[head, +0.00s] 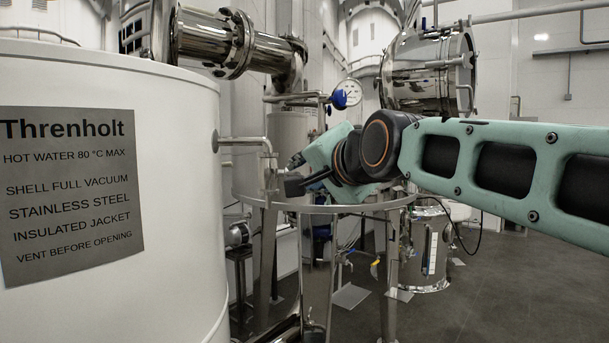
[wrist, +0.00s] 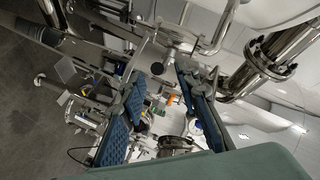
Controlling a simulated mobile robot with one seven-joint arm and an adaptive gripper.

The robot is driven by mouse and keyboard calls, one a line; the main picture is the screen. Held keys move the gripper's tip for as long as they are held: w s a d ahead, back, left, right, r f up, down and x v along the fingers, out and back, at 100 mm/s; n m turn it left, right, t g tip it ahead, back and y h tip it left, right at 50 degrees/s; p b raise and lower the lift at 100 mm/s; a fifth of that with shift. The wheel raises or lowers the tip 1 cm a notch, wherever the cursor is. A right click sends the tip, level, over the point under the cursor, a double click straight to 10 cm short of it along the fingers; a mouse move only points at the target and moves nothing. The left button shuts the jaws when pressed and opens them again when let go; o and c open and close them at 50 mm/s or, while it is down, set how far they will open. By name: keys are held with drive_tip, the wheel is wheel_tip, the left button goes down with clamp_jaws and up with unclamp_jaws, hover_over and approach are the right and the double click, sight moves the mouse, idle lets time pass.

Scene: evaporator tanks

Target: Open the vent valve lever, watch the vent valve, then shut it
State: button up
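My gripper (head: 293,174) reaches in from the right in the head view, its dark fingers pointing left near the steel pipe fitting (head: 269,172) on the white tank's side. I cannot tell whether it touches that fitting. In the wrist view the two blue padded fingers of my gripper (wrist: 161,84) stand wide apart, with no object clearly held between them. A blue handle-like part (head: 338,99) sits beside the round gauge (head: 350,92), above my gripper. I cannot tell which part is the vent valve lever; the fingers and wrist may hide some of it.
The white labelled tank (head: 190,190) fills the left. A polished vessel (head: 430,70) is behind my arm. A steel ring frame (head: 340,208) on legs stands below my gripper. A small steel vessel (head: 428,245) is on the floor. Open floor lies at lower right.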

sight(298, 173)
drive_tip(key=shift+x, duration=2.45)
clamp_jaws()
